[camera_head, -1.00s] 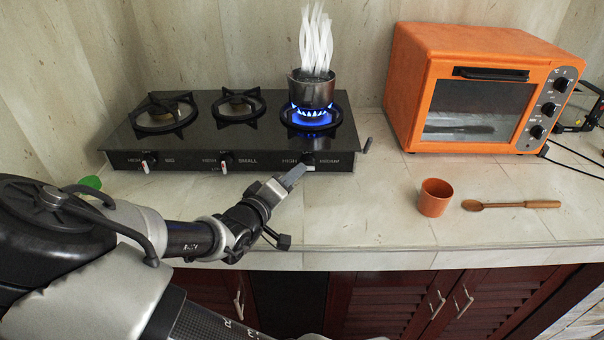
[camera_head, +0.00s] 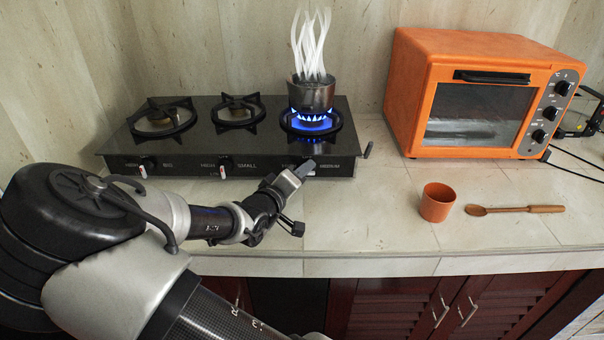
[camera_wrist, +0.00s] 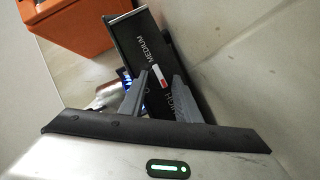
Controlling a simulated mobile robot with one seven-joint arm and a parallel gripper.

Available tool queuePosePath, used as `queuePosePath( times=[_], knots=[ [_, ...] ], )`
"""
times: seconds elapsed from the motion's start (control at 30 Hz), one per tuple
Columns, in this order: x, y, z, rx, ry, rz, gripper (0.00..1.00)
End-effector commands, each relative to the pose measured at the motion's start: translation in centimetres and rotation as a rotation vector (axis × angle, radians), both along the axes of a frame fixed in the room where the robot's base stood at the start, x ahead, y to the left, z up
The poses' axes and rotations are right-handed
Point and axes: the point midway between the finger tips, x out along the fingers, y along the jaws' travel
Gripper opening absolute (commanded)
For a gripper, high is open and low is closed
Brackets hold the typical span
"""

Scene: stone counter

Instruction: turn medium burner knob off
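The black gas stove (camera_head: 235,165) stands on the stone counter, with a front panel of three knobs. The right burner is lit with a blue flame (camera_head: 312,122) under a steaming metal pot (camera_head: 312,95). The knob beside the "MEDIUM" label shows a red and white pointer (camera_wrist: 158,77) in the wrist view; in the head view my gripper mostly hides it. My gripper (camera_head: 301,170) is at the right front of the stove. In the wrist view its two fingers (camera_wrist: 160,88) are apart, with the pointer between their tips. I cannot tell whether they touch the knob.
The left knob (camera_head: 142,167) and middle knob (camera_head: 223,168) sit farther along the panel. An orange oven (camera_head: 412,95) stands to the right.

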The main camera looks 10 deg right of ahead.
Motion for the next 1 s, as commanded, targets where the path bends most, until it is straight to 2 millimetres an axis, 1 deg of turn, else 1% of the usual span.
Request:
queuePosePath(
  times=[0.17,0.37,0.57,1.0],
  knots=[
    [-0.04,-0.08,0.12,0.019,-0.005,-0.002,0.08],
    [-0.08,-0.22,0.35,0.097,-0.019,-0.004,0.08],
    [-0.15,-0.45,0.5,0.244,-0.048,-0.006,0.08],
    [-0.22,-0.98,0.39,0.656,-0.133,-0.006,0.08]
  ],
)
